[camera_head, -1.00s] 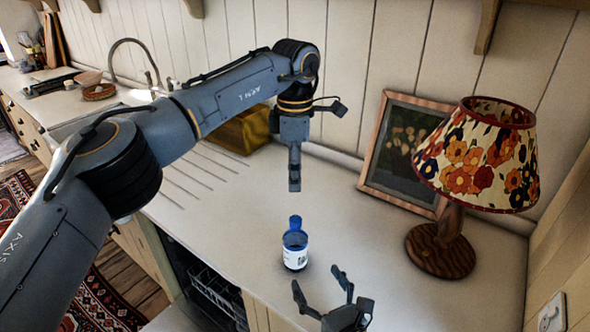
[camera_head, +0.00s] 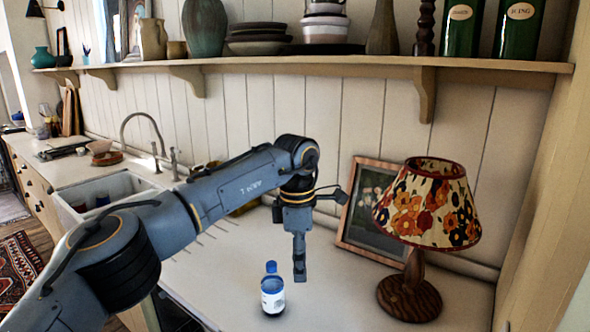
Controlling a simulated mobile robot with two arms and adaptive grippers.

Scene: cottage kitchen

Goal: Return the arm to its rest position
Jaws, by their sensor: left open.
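My left arm comes in from the left and reaches over the counter. Its gripper (camera_head: 299,272) hangs pointing down, open and empty, above the worktop (camera_head: 235,262). A small blue bottle with a white label and blue cap (camera_head: 272,298) stands upright on the worktop, just to the left of and below the gripper in the picture. The gripper appears apart from the bottle. My right gripper is out of the picture.
A lamp with a flowered shade (camera_head: 427,205) and a framed picture (camera_head: 365,235) stand at the right. A shelf (camera_head: 330,66) with pots and tins runs along the wall above. A sink (camera_head: 112,190) lies at the left behind my arm.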

